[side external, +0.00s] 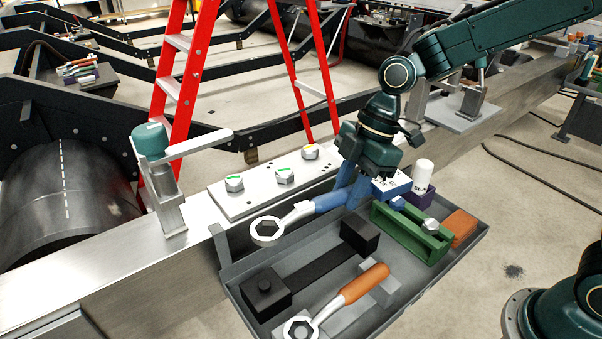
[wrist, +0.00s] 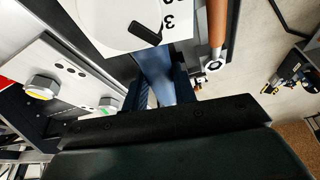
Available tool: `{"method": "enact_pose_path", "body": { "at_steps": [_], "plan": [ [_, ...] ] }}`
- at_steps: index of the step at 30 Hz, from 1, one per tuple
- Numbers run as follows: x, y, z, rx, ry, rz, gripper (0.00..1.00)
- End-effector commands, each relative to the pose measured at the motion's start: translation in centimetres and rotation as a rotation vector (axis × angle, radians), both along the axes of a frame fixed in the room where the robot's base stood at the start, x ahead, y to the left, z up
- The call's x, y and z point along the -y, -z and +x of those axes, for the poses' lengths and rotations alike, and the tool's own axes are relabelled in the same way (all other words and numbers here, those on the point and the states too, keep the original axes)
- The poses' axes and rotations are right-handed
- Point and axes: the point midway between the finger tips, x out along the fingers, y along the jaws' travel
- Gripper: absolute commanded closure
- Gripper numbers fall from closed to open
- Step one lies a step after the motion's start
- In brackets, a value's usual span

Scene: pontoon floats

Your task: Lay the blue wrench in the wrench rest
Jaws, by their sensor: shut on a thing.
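The blue wrench has a blue handle (side external: 330,199) and a pale ring head (side external: 267,230). My gripper (side external: 358,188) is shut on its handle and holds it above the tray's back edge, head toward the left. In the wrist view the blue handle (wrist: 158,75) runs between the jaws (wrist: 162,100); its head is hidden there. A dark fixture lies in the tray below: a block with a round peg (side external: 265,292), a flat bar (side external: 318,260) and a second block (side external: 359,236). It looks like the wrench rest, and nothing lies on it.
An orange-handled wrench (side external: 364,283) lies on grey supports in front of the dark fixture. A green holder (side external: 411,232) and an orange block (side external: 460,227) fill the tray's right end. A plate with several bolts (side external: 285,176) lies behind the tray. A white numbered face (wrist: 122,20) blocks part of the wrist view.

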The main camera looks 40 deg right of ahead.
Motion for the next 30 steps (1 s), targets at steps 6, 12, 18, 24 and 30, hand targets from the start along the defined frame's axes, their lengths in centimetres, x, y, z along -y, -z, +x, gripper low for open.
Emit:
{"method": "enact_pose_path", "body": {
  "at_steps": [6,12,18,24,30],
  "plan": [
    [-1.9,1.5,0.7,0.002,-0.127,0.0,1.0],
    [-2.5,2.0,0.8,0.003,-0.164,0.0,1.0],
    [-2.5,2.0,0.8,0.003,-0.164,0.0,1.0],
    [-2.4,2.0,0.8,0.003,-0.163,0.0,1.0],
    [-2.4,2.4,0.8,0.003,-0.162,0.0,1.0]
  ]
}}
